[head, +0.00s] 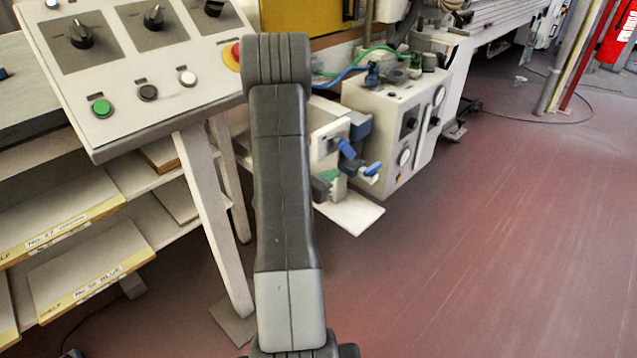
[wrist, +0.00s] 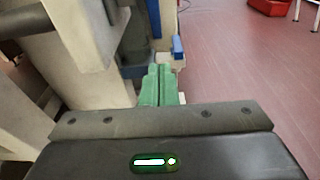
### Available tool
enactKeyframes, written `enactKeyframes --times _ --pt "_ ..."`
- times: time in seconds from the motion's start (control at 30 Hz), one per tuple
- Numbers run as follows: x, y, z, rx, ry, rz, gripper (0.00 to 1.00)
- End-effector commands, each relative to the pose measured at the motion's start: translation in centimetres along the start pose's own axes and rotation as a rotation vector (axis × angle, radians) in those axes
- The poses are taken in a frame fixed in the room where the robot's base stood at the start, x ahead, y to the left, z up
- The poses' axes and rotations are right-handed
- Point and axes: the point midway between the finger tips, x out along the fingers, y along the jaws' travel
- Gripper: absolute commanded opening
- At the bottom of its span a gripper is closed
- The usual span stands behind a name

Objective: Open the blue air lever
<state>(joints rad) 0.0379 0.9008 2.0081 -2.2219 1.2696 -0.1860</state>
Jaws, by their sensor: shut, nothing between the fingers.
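The blue air lever (head: 348,150) sits on a small pale bracket beside the white control box in the head view. A blue piece, likely the lever's handle, shows in the wrist view (wrist: 178,48), just beyond and right of my fingertips. My gripper (wrist: 158,72) has green fingers, shut together and empty, pointing towards the bracket. A gap to the blue piece seems to show, but I cannot tell its depth. In the head view my arm hides most of my gripper; a green patch left of the lever may be a fingertip.
A control panel (head: 140,60) with knobs and buttons stands at the upper left, above shelves (head: 85,275). The white control box (head: 395,125) has gauges, with green and blue hoses at its top. Red floor (head: 500,240) is clear at the right. A red bin (wrist: 270,7) lies far back.

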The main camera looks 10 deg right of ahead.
Motion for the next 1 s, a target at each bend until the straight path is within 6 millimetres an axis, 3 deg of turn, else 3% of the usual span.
enactKeyframes --times 0.1,0.3,1.0 --pt "1.4 -0.1 1.5 0.003 -0.002 -0.002 0.00" --pt "2.5 0.0 2.7 0.000 0.000 0.000 0.00" --pt "3.2 0.0 2.1 0.000 -0.082 0.001 0.00"
